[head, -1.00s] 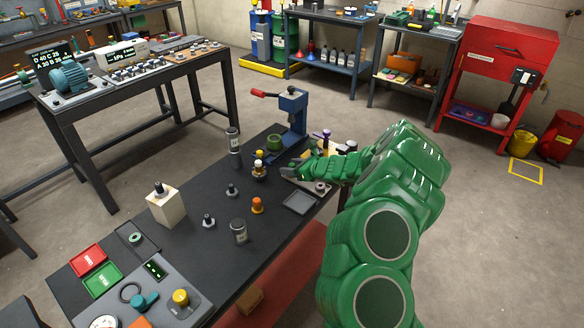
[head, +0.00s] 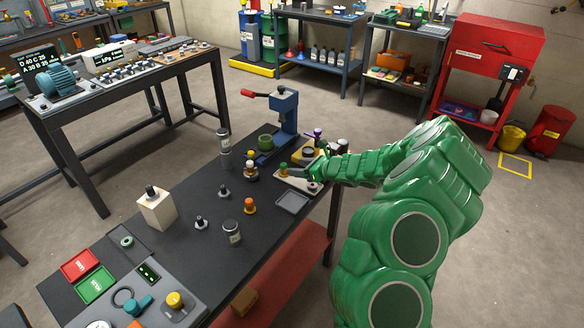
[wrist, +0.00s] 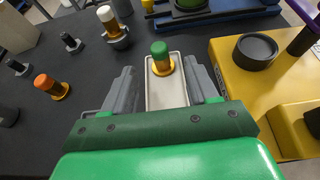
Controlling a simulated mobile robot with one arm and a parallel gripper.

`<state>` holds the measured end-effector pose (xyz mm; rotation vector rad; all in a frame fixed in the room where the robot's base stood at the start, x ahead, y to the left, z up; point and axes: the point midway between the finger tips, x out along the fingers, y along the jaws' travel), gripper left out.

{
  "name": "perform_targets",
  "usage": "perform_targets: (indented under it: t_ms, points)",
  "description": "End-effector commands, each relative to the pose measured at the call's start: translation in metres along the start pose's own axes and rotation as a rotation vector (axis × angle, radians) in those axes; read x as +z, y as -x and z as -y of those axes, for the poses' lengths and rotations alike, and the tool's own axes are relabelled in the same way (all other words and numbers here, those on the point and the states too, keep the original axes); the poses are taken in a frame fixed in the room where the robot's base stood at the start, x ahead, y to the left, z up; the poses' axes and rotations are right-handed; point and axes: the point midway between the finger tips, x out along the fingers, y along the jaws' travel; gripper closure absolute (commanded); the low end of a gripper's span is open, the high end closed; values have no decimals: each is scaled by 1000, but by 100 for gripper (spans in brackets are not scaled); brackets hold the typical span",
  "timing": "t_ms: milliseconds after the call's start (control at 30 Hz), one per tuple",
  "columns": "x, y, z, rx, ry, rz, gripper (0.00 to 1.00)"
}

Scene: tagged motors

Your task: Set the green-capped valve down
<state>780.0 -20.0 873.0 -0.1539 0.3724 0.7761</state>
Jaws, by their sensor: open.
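The green-capped valve (wrist: 161,58) stands upright, with a brass-coloured base, at the far end of a narrow pale tray (wrist: 165,97) in the wrist view. My gripper (wrist: 160,66) is open, with one grey finger on each side of the tray and gaps between the fingers and the valve. In the head view the green-capped valve (head: 284,169) shows just left of my gripper (head: 299,172), at the right edge of the dark bench.
A white-capped valve (wrist: 107,20) and an orange-capped one (wrist: 51,87) stand to the left. The blue press (head: 282,122) stands behind. A square grey tray (head: 292,202) lies nearer the front.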

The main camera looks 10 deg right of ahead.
Motion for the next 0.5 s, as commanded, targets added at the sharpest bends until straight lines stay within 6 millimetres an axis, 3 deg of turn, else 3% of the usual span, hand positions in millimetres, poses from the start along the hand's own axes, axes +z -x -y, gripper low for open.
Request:
perform_targets:
  t_ms: [200, 500]
  points:
    - [1, 26, 0, 0, -1, 2, 42]
    - [1, 42, 0, -1, 1, 1, 42]
